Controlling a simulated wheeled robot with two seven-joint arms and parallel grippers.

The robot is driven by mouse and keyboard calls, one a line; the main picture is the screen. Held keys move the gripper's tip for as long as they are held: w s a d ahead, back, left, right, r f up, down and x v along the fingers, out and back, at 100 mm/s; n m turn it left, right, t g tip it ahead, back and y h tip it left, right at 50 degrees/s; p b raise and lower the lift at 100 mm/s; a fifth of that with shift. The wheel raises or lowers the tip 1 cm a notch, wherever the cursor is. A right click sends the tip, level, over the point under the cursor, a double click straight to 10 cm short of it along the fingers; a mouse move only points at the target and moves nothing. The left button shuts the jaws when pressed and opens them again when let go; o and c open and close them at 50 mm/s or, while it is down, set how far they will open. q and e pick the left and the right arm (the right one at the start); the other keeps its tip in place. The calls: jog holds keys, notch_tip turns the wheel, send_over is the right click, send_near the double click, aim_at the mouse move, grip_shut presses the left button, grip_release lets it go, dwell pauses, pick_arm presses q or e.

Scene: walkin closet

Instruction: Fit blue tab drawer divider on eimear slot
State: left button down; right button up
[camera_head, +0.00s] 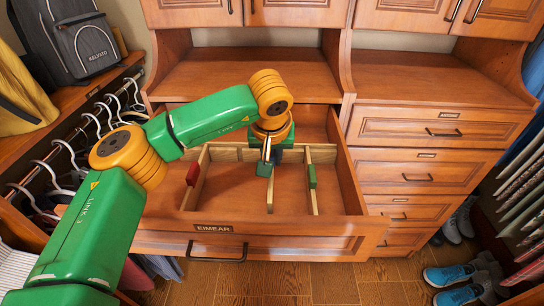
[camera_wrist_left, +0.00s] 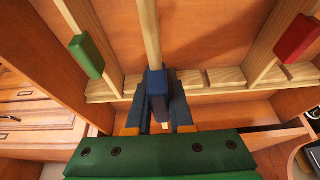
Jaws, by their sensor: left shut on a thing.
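The eimear drawer (camera_head: 212,228) is pulled open, with its name plate on the front. My left gripper (camera_head: 265,165) is inside it at the back slotted rail. In the left wrist view, the left gripper (camera_wrist_left: 157,112) is shut on the blue tab (camera_wrist_left: 156,84) of a light wood divider (camera_wrist_left: 150,35). The divider (camera_head: 270,193) runs from the gripper toward the drawer front. Its tab end overlaps the rail (camera_wrist_left: 215,86) in the wrist view. I cannot tell whether it is seated in a slot or just above it. My right gripper is not in view.
A red-tab divider (camera_head: 193,173) stands to the left in the drawer and a green-tab divider (camera_head: 312,177) to the right. Bare slots show beside the held divider in the wrist view. Hangers (camera_head: 60,165) and a backpack (camera_head: 75,40) are at the left, shoes (camera_head: 462,280) at lower right.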

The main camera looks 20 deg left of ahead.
pick_arm(q)
jog(key=shift+f+b, duration=0.85)
jog(key=shift+f, duration=0.3)
jog(key=shift+f, duration=0.1)
jog(key=shift+f+b, duration=0.85)
jog(key=shift+f, duration=0.2)
jog(key=shift+f+b, duration=0.75)
jog(key=shift+f, duration=0.25)
